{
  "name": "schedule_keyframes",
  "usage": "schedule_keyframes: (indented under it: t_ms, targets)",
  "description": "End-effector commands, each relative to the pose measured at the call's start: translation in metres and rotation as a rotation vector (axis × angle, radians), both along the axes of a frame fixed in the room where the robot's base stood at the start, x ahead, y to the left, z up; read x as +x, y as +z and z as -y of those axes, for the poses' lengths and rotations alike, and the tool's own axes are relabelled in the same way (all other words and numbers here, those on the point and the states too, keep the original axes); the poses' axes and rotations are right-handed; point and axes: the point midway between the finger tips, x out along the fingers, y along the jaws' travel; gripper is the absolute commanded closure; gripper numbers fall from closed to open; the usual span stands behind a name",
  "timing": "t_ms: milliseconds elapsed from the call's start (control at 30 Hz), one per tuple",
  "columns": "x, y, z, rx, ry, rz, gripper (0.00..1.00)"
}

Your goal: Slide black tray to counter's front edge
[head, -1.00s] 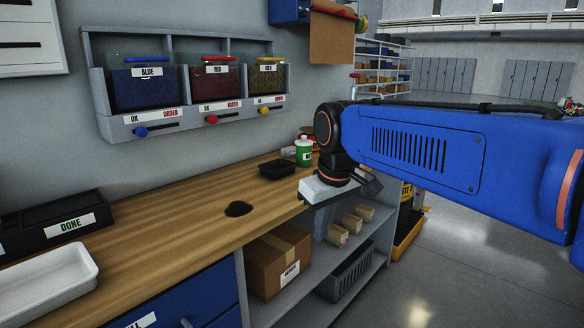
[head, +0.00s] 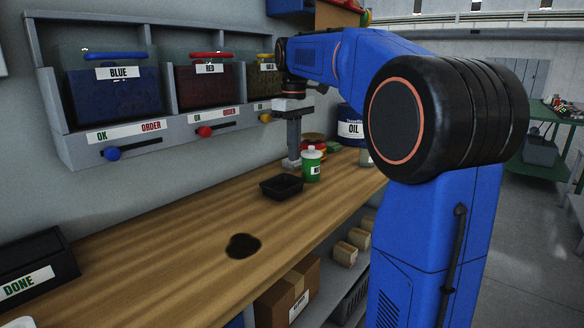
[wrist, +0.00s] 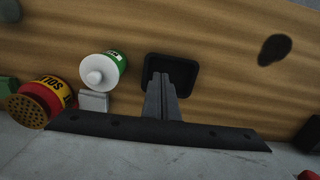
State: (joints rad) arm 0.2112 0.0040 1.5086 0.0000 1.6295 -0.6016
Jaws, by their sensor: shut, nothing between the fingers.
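The small black tray (head: 282,187) lies on the wooden counter (head: 180,240), set back from its front edge, and also shows in the wrist view (wrist: 187,70). My gripper (head: 292,163) is shut and empty.
A green bottle with a white cap (head: 312,165) stands close to the tray's right. A red and yellow can (wrist: 45,100) and an OIL container (head: 350,128) are farther right. A dark stain (head: 243,246) marks the clear counter. Wall bins (head: 115,90) hang above.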

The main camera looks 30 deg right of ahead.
Motion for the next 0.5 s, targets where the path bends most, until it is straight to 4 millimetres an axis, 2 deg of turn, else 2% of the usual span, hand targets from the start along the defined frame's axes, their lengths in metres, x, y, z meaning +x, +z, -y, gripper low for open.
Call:
schedule_keyframes:
  t_ms: [500]
  targets:
    - [-0.001, -0.076, 0.0, 0.001, -0.001, -0.001, 1.0]
